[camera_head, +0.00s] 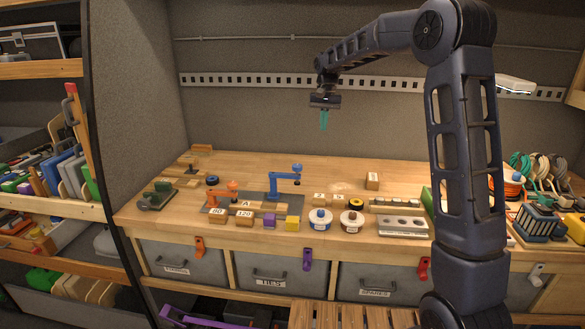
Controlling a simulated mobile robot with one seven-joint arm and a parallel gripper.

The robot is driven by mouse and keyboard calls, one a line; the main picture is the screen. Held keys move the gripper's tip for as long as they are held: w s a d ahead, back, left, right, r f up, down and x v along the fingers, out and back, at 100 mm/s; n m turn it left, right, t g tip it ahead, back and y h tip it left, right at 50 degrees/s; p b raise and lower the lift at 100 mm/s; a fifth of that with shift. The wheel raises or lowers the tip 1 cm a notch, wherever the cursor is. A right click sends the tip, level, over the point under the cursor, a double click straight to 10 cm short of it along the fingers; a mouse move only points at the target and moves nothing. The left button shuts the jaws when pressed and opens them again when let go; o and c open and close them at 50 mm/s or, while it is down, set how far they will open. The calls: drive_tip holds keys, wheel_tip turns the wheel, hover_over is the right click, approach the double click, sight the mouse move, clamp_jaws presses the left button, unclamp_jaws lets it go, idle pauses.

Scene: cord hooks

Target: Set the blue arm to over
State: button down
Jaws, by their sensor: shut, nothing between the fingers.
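The blue arm (284,176) stands near the middle of the wooden bench, on a dark grey plate (252,204). It has a short upright post and a horizontal bar reaching right, with a small blue part on top at the right end. A similar orange arm (222,188) stands to its left on the same plate. My gripper (324,122) hangs in the air above and a little right of the blue arm, teal fingers pointing down. It is shut, empty and apart from everything.
Blocks marked 80 (217,216) and 120 (244,218) lie at the plate's front, with a purple block (269,221) and a yellow block (292,223) nearby. Two round spools (320,218) stand to the right. The bench behind the blue arm is mostly clear.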

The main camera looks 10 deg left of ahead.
sight(285, 176)
drive_tip(key=w+a+f+g, duration=0.1)
drive_tip(key=w+a+f, duration=0.4)
drive_tip(key=a+f, duration=0.3)
drive_tip(key=a, duration=0.3)
drive_tip(key=shift+a+f, duration=0.15)
drive_tip(key=shift+f, duration=0.05)
drive_tip(key=shift+f, duration=0.1)
drive_tip(key=s+f, duration=0.6)
drive_tip(key=f, duration=0.3)
drive_tip(key=shift+s+f, duration=0.2)
drive_tip(key=shift+f, duration=0.05)
